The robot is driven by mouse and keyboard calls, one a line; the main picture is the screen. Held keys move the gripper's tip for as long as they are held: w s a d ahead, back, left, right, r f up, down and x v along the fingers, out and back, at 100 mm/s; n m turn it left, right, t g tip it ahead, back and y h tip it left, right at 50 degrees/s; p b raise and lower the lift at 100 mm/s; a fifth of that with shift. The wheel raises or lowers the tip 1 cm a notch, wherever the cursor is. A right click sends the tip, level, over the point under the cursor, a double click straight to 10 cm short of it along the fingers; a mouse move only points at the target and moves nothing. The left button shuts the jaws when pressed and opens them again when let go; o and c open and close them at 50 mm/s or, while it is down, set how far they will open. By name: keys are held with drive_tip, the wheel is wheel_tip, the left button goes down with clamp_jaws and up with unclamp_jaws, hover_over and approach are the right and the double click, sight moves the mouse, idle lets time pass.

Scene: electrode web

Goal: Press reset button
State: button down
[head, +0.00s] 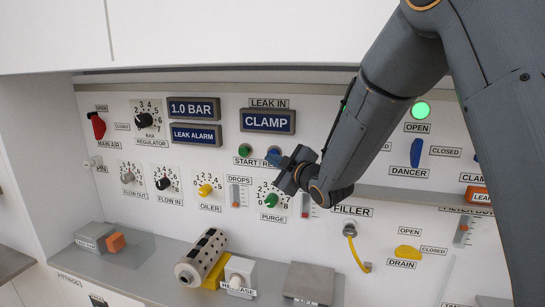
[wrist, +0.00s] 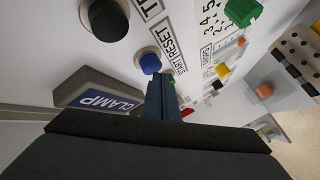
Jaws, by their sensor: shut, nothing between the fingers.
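The blue reset button (head: 273,151) sits on the white panel below the CLAMP display, to the right of the green start button (head: 244,150). It is partly covered by my gripper in the head view. In the wrist view the blue button (wrist: 150,63) shows beside the START RESET label (wrist: 168,48). My gripper (head: 280,160) is shut and empty, with its fingertips very close to the blue button. In the wrist view the fingertips (wrist: 162,78) are just below and right of the button. I cannot tell whether they touch it.
The CLAMP display (head: 268,121) juts out above the buttons. The purge knob (head: 270,195) and slim gauges lie below my gripper. A grey shelf (head: 150,262) holds a perforated cylinder (head: 203,257) and a grey block (head: 308,283). A green light (head: 420,110) is lit at the right.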

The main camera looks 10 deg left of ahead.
drive_tip(key=shift+w+d+b, duration=0.1)
drive_tip(key=shift+w+b, duration=0.2)
drive_tip(key=shift+w, duration=0.45)
idle(0.7)
drive_tip(key=shift+s, duration=1.2)
drive_tip(key=s, duration=0.2)
drive_tip(key=s+a, duration=0.1)
drive_tip(key=s, duration=0.2)
drive_tip(key=shift+d, duration=0.1)
idle(0.7)
